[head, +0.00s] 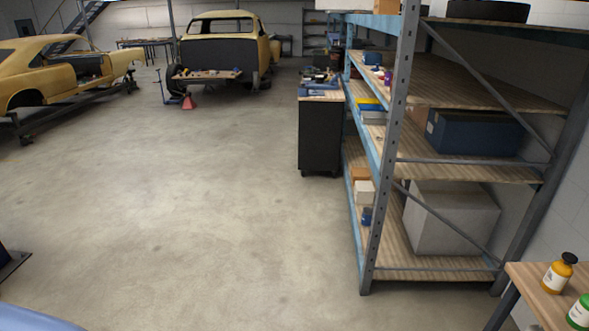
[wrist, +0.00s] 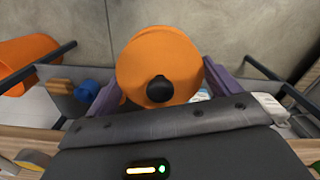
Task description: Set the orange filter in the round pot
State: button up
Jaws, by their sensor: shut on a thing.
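My gripper (wrist: 160,92) is in the wrist view, its two purple fingers on either side of the orange filter (wrist: 158,62). The filter is held in front of a concrete floor. My gripper and the held filter are not visible in the head view. I cannot make out a round pot with certainty in either view.
In the wrist view an orange rounded object (wrist: 25,62) lies at the left, near a blue object (wrist: 88,94) and dark bars. The head view shows a tall shelf rack (head: 375,160), a black cabinet (head: 320,135), yellow car shells (head: 228,28) and wide clear floor.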

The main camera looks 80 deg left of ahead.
jog(key=s+f, duration=0.4)
jog(key=f, duration=1.1)
jog(key=shift+r, duration=0.1)
